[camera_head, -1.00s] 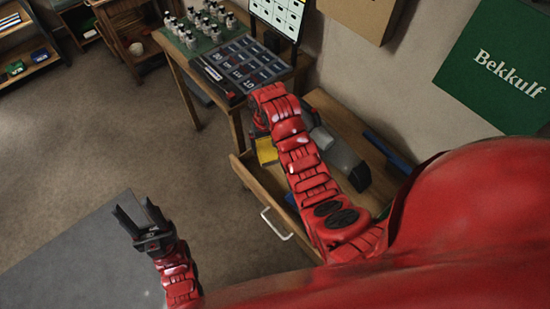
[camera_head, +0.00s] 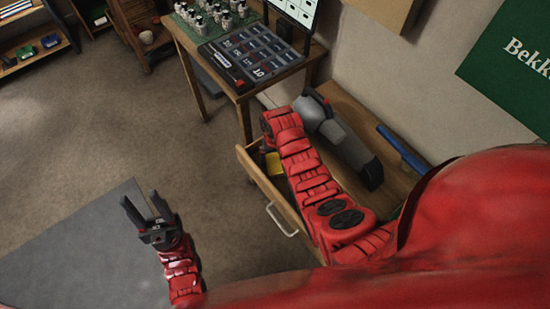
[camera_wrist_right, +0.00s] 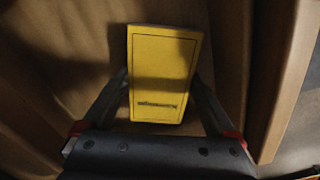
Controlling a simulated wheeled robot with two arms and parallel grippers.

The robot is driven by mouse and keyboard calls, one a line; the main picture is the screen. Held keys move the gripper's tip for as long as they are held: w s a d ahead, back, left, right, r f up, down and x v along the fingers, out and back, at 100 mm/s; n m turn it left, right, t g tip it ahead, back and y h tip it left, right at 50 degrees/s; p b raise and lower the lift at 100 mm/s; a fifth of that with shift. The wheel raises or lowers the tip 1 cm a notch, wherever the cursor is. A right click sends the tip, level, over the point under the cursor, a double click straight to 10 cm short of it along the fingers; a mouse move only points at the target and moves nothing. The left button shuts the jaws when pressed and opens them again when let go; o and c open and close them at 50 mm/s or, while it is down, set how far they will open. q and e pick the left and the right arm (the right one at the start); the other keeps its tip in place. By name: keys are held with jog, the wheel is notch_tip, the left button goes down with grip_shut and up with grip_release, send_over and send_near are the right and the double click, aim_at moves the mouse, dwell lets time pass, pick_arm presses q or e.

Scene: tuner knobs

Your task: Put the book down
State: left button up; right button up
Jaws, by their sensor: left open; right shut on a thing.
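The yellow book (camera_wrist_right: 163,60) is between the two fingers of my right gripper (camera_wrist_right: 161,78), which is shut on it. In the right wrist view brown wooden surfaces surround the book; I cannot tell whether it touches the bottom. In the head view only a small yellow part of the book (camera_head: 273,161) shows beside my right forearm, inside the open drawer (camera_head: 262,182). The fingers of my right gripper are hidden there. My left gripper (camera_head: 143,210) is open and empty, above the floor and a grey mat.
A grey handheld vacuum (camera_head: 342,138) and a blue bar (camera_head: 402,150) lie on the wooden cabinet top. The drawer's metal handle (camera_head: 281,220) faces the floor. A table with a dark tray (camera_head: 250,60) stands behind. The green wall panel (camera_head: 515,70) is at right.

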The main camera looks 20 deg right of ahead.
aim_at(275, 159)
jog(key=shift+f, duration=0.1)
jog(key=o, duration=1.2)
jog(key=shift+r, duration=0.25)
notch_tip(275, 159, up, 8)
jog(key=shift+r, duration=0.2)
notch_tip(275, 159, up, 4)
jog(key=shift+f+p, duration=0.25)
jog(key=shift+p, duration=0.85)
